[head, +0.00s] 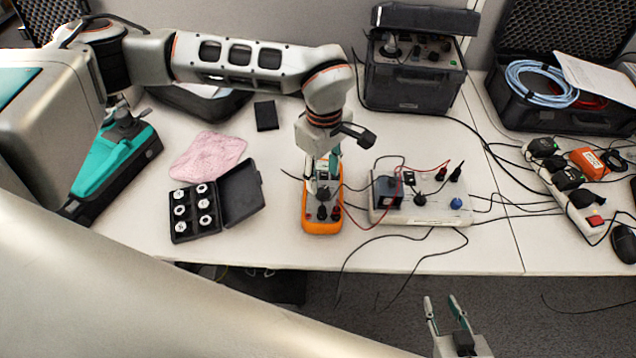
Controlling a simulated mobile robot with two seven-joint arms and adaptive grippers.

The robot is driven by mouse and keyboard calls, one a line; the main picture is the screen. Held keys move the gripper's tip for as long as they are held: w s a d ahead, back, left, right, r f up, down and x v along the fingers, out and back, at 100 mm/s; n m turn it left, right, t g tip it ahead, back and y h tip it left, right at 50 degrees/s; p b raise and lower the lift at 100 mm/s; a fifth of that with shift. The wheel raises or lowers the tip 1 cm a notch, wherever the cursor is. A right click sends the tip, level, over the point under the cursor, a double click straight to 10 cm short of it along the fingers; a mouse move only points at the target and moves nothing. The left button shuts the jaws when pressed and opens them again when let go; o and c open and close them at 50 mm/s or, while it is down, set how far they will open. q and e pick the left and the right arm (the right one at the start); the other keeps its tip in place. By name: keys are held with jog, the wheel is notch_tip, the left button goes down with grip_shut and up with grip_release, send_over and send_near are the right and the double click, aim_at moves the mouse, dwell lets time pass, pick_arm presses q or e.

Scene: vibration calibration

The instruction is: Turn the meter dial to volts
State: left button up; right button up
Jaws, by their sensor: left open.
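The meter (322,222) is orange with a dark face and lies on the white table in the middle of the head view. Its dial is on the face, partly covered by my gripper, and its setting is too small to read. My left gripper (322,192) points down over the meter's face with its fingers apart around or just above the dial; I cannot tell whether they touch it. My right gripper (446,304) is at the bottom of the view, in front of the table edge, with its fingers apart and nothing between them.
An open black case of silver pieces (181,226) lies to the left, near a pink cloth (207,155). A power strip (575,205) is at the right. Loose black cables hang over the front edge.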

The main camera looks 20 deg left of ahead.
aim_at(322, 189)
pick_arm(q)
jog(key=shift+f, duration=2.55)
jog(key=c, duration=1.1)
